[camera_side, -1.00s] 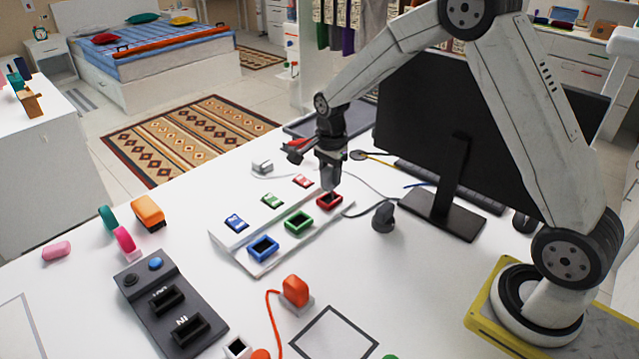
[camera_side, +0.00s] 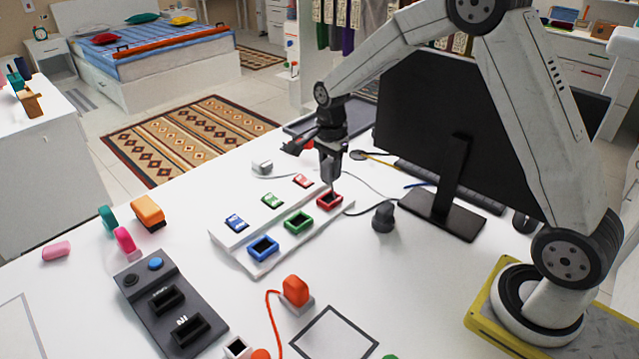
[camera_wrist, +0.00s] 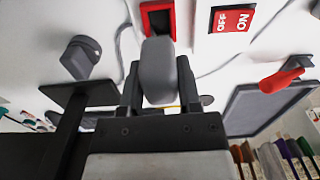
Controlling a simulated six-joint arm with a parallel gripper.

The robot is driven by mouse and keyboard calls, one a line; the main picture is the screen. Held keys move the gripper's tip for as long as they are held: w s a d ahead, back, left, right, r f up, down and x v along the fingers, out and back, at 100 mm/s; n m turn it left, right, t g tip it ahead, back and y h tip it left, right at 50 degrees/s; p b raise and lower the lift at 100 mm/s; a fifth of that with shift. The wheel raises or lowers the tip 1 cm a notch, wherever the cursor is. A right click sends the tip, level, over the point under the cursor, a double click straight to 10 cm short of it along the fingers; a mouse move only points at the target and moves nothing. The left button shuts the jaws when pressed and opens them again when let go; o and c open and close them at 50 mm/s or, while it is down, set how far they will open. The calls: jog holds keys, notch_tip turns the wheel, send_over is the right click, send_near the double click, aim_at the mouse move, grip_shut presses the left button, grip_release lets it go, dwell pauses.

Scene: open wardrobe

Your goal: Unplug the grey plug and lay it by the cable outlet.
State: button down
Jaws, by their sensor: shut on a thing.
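My gripper (camera_side: 329,150) is shut on the grey plug (camera_side: 330,171) and holds it upright over the red-rimmed socket (camera_side: 329,201). In the wrist view the grey plug (camera_wrist: 158,70) sits between the two fingers, and the dark opening of the red socket (camera_wrist: 158,15) shows beyond it. The plug's body is above the rim; a thin part reaches down towards the opening, and I cannot tell if its tip is clear. A dark grey stub (camera_side: 383,217), seemingly the cable outlet, stands right of the socket with a dark cable beside it.
Green (camera_side: 298,222) and blue (camera_side: 263,248) sockets share the white strip, with rocker switches behind. The monitor stand (camera_side: 440,213) is right of the stub. An orange plug (camera_side: 296,291) stands in front.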

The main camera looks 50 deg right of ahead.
jog(key=shift+s+a+f+y, duration=0.2)
jog(key=shift+s+f+y, duration=0.25)
jog(key=shift+s, duration=0.25)
jog(key=s+a+f+n+y, duration=0.1)
jog(key=s, duration=0.1)
jog(key=s+a+f+n+g+y, duration=0.1)
jog(key=s+y, duration=0.1)
jog(key=s+a+f+n+g+y, duration=0.1)
jog(key=s+y, duration=0.1)
jog(key=shift+s+a, duration=0.35)
jog(key=s+a+n+g+y, duration=0.1)
jog(key=s+a+g+y, duration=0.1)
jog(key=s+a+r+n+g+y, duration=0.1)
jog(key=s+a+n+g+y, duration=0.1)
jog(key=y, duration=0.1)
jog(key=shift+s+a+r+g+y, duration=0.35)
jog(key=shift+a+r+g+y, duration=0.25)
jog(key=shift+y, duration=0.25)
jog(key=shift+f, duration=0.25)
jog(key=shift+f, duration=3)
